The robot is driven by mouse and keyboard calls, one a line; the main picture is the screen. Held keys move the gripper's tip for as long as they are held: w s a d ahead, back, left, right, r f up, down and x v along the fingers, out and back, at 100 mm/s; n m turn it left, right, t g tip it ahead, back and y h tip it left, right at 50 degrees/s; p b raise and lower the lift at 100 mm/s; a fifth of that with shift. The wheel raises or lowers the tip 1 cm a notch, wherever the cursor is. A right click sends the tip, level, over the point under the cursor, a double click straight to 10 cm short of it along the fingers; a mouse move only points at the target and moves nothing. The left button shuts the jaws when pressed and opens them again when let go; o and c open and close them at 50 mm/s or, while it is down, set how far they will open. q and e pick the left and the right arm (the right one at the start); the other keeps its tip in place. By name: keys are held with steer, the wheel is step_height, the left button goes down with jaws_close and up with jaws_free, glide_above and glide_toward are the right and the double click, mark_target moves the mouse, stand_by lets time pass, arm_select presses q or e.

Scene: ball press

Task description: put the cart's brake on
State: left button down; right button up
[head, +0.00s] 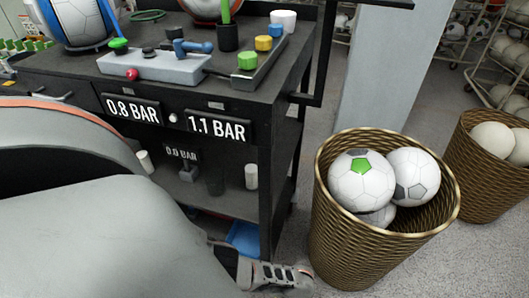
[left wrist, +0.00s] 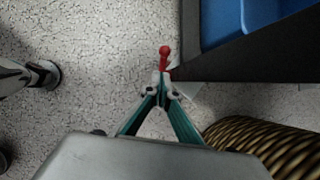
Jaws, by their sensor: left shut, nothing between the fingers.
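The cart (head: 283,135) is a black shelved trolley in the head view. Its dark lower shelf edge (left wrist: 245,60) fills the upper right of the left wrist view. A small red-knobbed lever (left wrist: 165,53), apparently the brake, stands at that shelf's corner. My left gripper (left wrist: 163,78) is shut and empty, its fingertips right at the lever's lower end; I cannot tell whether they touch. My right gripper is not in view.
A wicker basket (head: 335,225) of footballs stands right of the cart, close to my left gripper in the wrist view (left wrist: 265,140). Another basket (head: 470,165) is farther right. A blue bin (left wrist: 222,18) sits on the lower shelf. Speckled floor (left wrist: 90,50) is open left of the lever.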

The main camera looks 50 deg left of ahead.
arm_select(q)
step_height(320, 180, up, 10)
steer(key=d+p, duration=0.2)
steer(key=p, duration=0.4)
steer(key=shift+d+p, duration=0.2)
steer(key=shift+p, duration=0.1)
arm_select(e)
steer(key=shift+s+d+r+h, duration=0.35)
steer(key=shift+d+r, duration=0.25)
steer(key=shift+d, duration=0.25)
